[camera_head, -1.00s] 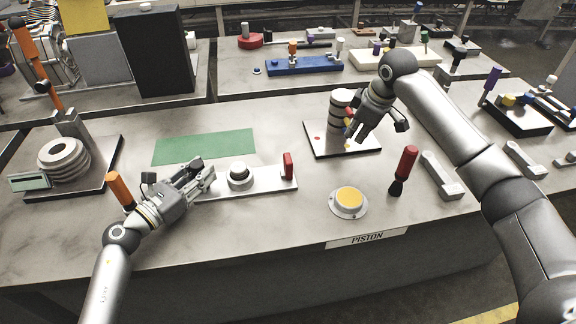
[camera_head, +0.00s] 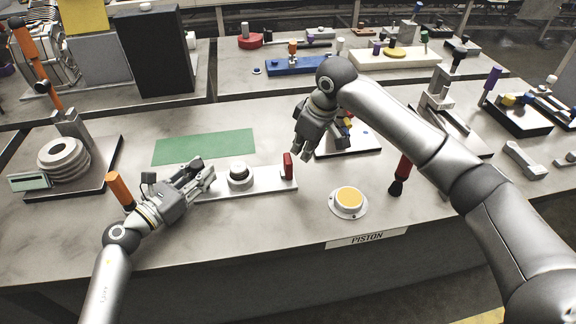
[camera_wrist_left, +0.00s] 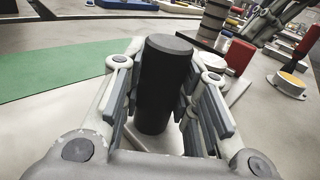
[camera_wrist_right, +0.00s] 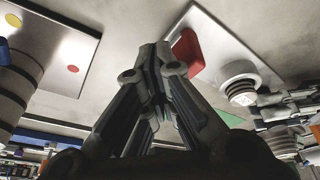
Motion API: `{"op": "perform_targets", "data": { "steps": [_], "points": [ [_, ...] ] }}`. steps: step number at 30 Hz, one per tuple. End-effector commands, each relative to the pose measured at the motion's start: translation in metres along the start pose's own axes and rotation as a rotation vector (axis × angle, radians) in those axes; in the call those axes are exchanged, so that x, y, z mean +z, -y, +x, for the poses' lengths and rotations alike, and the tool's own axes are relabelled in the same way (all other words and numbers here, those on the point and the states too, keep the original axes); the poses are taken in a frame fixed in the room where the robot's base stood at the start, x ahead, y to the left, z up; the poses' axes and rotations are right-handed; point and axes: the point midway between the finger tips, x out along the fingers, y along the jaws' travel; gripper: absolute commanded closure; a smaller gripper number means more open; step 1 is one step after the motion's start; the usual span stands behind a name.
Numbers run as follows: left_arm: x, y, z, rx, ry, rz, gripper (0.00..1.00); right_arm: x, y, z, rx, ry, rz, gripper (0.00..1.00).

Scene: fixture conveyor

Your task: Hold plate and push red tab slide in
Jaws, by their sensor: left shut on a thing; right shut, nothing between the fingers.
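The pale plate (camera_head: 264,186) lies flat on the table. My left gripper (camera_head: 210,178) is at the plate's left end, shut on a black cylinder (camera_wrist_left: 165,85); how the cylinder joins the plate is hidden. My right gripper (camera_head: 303,153) is shut and empty, above and slightly right of the red tab. In the right wrist view, the red tab (camera_wrist_right: 187,52) shows just beyond the shut fingertips (camera_wrist_right: 157,50), apparently apart from them.
A yellow button (camera_head: 349,198) and a red-handled tool (camera_head: 400,175) are to the right. A square plate with stacked rings (camera_head: 350,143) stands behind my right gripper. A green mat (camera_head: 205,146) lies behind the plate.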

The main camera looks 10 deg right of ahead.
Motion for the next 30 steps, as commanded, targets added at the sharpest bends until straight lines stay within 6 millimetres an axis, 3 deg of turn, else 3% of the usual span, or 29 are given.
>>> {"op": "perform_targets", "data": {
  "steps": [10,30],
  "points": [
    [-0.001,0.000,0.000,0.001,-0.001,0.001,1.00,0.012,0.002,0.035,-0.003,0.008,0.000,1.00],
    [-0.002,0.001,0.000,-0.001,-0.003,-0.001,1.00,0.010,0.001,0.033,0.000,0.000,-0.001,1.00]
  ]
}}
